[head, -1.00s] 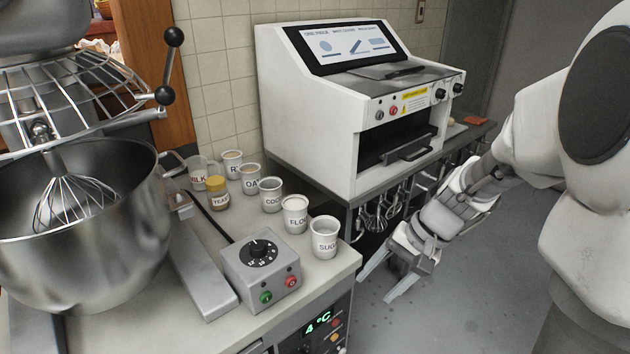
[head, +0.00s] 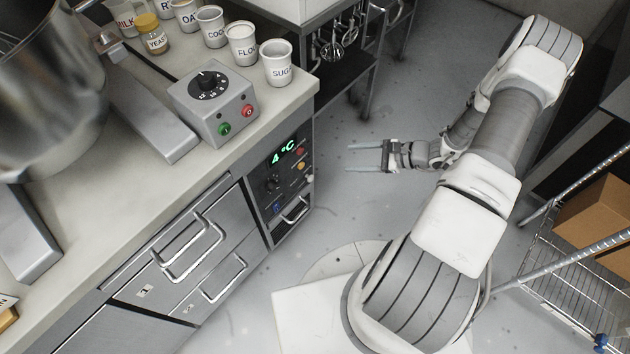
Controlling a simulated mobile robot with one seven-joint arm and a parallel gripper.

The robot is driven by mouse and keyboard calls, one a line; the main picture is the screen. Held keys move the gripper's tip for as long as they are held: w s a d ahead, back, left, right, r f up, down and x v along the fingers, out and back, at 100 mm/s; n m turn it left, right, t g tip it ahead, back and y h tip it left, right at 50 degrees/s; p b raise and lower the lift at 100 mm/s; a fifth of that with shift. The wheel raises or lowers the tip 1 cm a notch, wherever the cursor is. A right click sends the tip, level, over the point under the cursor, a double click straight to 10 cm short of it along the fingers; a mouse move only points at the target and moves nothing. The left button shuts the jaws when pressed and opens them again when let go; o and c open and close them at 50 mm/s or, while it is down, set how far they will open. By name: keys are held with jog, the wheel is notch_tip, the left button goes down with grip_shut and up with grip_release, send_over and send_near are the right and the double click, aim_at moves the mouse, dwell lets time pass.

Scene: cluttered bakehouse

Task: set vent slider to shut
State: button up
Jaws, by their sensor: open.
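The counter's control panel (head: 290,172) faces the aisle, with a lit green 4 °C display, a dark knob and small coloured buttons. A small blue part (head: 277,207) sits low on this panel; it is too small to tell whether it is the vent slider or how it is set. I cannot make out the slider anywhere else. My gripper (head: 350,157) is open and empty, its two pale fingers apart and pointing left toward the panel. It is over the floor to the right of the panel, clearly apart from it.
Steel drawers with bar handles (head: 195,250) stick out left of the panel. On the counter are a grey timer box (head: 213,107), several labelled cups (head: 277,64) and a mixer bowl (head: 45,95). A wire rack (head: 575,290) stands at right. The floor between is clear.

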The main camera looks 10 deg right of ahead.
jog(key=s+f+m+t+h, duration=0.2)
jog(key=s+f+m+t, duration=0.2)
jog(key=f+m, duration=0.75)
jog(key=n+b, duration=0.3)
send_near(312, 179)
jog(key=shift+h, duration=0.3)
jog(key=x, duration=0.8)
jog(key=shift+w+a, duration=0.15)
jog(key=shift+a, duration=0.2)
grip_shut()
